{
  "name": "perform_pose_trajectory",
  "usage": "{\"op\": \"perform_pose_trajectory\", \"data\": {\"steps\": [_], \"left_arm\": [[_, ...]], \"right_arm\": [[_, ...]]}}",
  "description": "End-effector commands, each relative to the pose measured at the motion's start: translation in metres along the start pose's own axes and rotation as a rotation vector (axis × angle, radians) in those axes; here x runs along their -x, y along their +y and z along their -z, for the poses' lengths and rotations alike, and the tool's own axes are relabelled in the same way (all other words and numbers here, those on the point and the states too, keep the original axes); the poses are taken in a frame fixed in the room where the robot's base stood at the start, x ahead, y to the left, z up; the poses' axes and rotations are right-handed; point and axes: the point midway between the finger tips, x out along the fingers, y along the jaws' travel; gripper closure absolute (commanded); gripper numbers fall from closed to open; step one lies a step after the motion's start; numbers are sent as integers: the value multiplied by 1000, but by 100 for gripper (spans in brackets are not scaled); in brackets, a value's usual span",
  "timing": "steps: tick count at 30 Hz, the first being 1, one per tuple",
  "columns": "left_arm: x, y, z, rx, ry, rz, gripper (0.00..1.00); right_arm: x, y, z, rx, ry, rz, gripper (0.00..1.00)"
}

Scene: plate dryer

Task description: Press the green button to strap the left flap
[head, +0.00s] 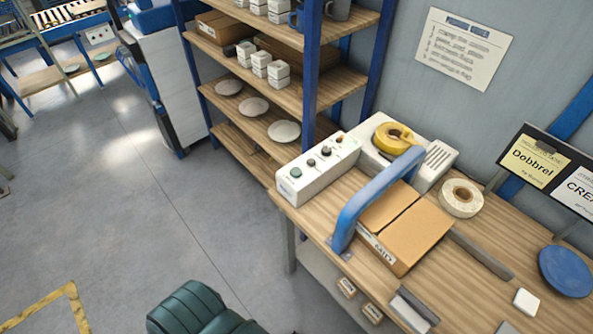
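A pale control box (318,168) stands on the wooden workbench, left of the blue arch. A dark green button (297,173) is on its near left end, with a dark button, a black knob and a small orange-red light further along. A cardboard box (418,234) lies under and beside the blue strapping arch (372,198). Its left flap (388,206) looks folded down, with a dark seam next to the right part. The arch hides part of the flap. No strap across the box can be made out. Neither of my grippers is in view.
A white machine with a yellow tape roll (394,138) stands behind the control box. A white roll (461,197), a blue disc (565,271) and a white block (526,302) are on the workbench (480,290). A shelf (290,92) stands behind.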

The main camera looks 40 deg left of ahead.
Motion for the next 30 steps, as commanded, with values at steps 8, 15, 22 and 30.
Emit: {"op": "perform_pose_trajectory", "data": {"steps": [8, 15, 22, 30], "left_arm": [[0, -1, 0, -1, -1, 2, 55], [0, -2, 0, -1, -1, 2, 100], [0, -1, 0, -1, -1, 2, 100], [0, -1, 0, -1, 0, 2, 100]], "right_arm": [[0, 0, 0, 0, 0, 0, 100], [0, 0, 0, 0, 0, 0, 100], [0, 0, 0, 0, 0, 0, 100], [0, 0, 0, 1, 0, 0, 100]]}}
